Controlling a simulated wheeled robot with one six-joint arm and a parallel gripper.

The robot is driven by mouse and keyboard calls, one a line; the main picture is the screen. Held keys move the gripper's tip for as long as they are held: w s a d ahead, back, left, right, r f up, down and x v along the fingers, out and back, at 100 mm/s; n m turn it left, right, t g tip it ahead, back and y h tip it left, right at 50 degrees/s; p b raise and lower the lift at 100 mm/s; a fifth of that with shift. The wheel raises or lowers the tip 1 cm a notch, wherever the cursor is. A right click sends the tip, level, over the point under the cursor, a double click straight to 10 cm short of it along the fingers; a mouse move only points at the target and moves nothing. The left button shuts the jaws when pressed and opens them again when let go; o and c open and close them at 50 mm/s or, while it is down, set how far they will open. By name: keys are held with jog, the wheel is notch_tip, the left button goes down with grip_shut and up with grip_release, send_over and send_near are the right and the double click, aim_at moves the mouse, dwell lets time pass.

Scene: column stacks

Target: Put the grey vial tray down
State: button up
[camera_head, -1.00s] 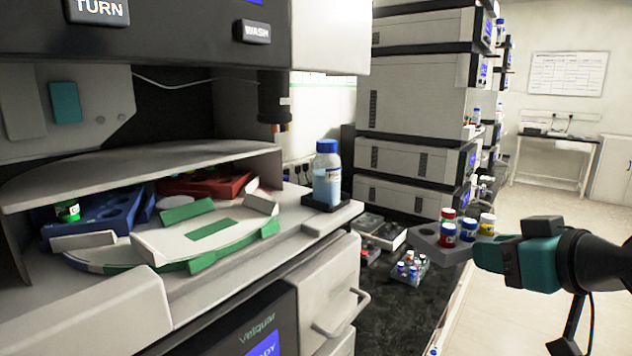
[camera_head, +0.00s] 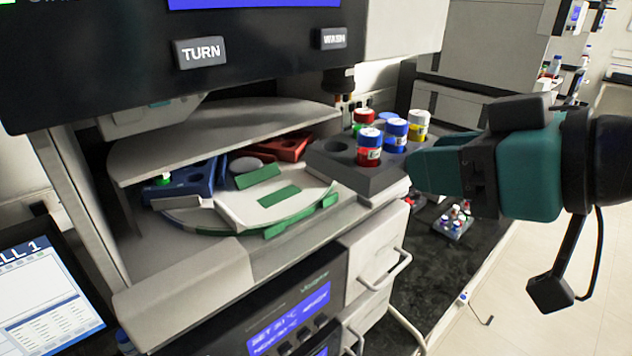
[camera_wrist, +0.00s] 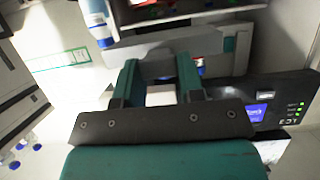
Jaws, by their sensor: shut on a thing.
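The grey vial tray (camera_head: 345,172) is in my gripper (camera_head: 422,172), raised in front of the instrument's right side in the head view. It carries several capped vials, red, blue and yellow, and has at least one empty hole at its left. The wrist view shows the tray's grey side (camera_wrist: 170,48) at the teal fingers (camera_wrist: 158,75), which are shut on it. The white and green turntable (camera_head: 240,215) lies to the left of the tray, with a green-marked empty place. A blue tray (camera_head: 195,183) with a green vial and a red tray (camera_head: 290,148) are on it.
A curved grey shelf (camera_head: 220,138) overhangs the turntable's back. A dark nozzle (camera_head: 338,80) hangs behind the tray. A small rack of vials (camera_head: 453,222) stands on the dark bench (camera_head: 420,275) at right. A screen (camera_head: 45,290) is at lower left.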

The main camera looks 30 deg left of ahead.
aim_at(318, 150)
jog(key=s+a+p, duration=0.1)
jog(key=a, duration=0.3)
jog(key=s+a+p, duration=0.1)
jog(key=a, duration=0.2)
jog(key=s+a+p, duration=0.1)
jog(key=a+p, duration=0.1)
jog(key=a, duration=0.2)
jog(key=shift+a+r, duration=0.1)
jog(key=shift+a, duration=0.2)
notch_tip(318, 150, down, 6)
jog(key=shift+w+d+f+p, duration=0.1)
jog(key=shift+w+p, duration=0.05)
jog(key=shift+p, duration=0.95)
jog(key=shift+a+f+p, duration=0.2)
jog(key=shift+f+p, duration=0.2)
jog(key=shift+f, duration=0.1)
jog(key=o, duration=0.9)
jog(key=shift+o, duration=0.2)
jog(key=b+v, duration=0.4)
jog(key=v, duration=0.8)
jog(key=shift+b, duration=0.3)
